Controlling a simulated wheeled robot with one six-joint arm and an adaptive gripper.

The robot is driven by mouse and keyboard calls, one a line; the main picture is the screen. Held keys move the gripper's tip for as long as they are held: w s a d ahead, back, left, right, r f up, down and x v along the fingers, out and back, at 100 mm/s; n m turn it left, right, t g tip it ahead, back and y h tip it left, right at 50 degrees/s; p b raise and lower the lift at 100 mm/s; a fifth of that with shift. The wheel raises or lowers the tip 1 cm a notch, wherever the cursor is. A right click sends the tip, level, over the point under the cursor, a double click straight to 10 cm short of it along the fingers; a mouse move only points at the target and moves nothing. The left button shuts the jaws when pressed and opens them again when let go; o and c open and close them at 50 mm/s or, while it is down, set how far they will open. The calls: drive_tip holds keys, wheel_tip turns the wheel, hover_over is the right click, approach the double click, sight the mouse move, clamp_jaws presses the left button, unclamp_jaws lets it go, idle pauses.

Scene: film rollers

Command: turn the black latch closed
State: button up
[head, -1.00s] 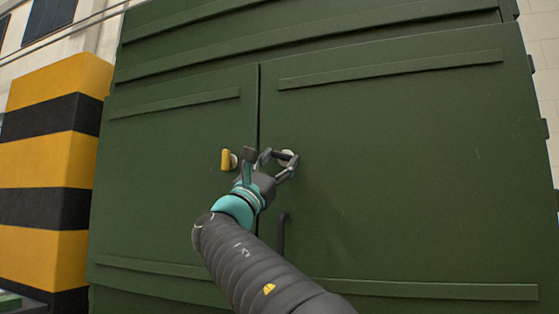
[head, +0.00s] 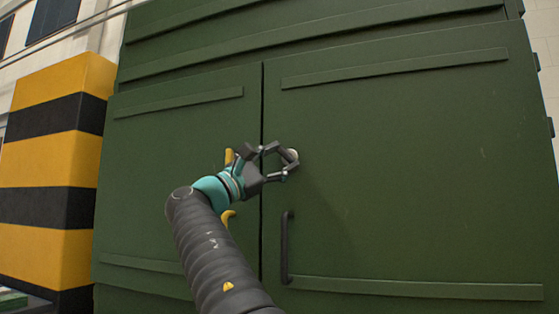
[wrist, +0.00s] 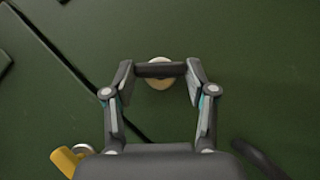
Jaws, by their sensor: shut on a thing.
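The black latch (wrist: 160,69) is a short dark bar in front of a pale round base on the right green door. In the wrist view it lies level across the picture, between my two fingertips. My gripper (head: 289,165) is shut on the black latch, one finger at each end of the bar. In the head view the pale base (head: 293,155) shows just behind the fingers, and the bar itself is mostly hidden by them.
A yellow latch (head: 229,156) and a yellow handle (head: 228,217) sit on the left door, partly behind my arm. A black handle (head: 287,248) stands below the black latch. A yellow-and-black striped block (head: 55,155) is at left. The right door's outer part is clear.

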idle(0.5)
drive_tip(key=o, duration=1.2)
drive_tip(key=shift+c, duration=0.2)
drive_tip(key=v, duration=1.2)
drive_tip(key=shift+w+a, duration=0.1)
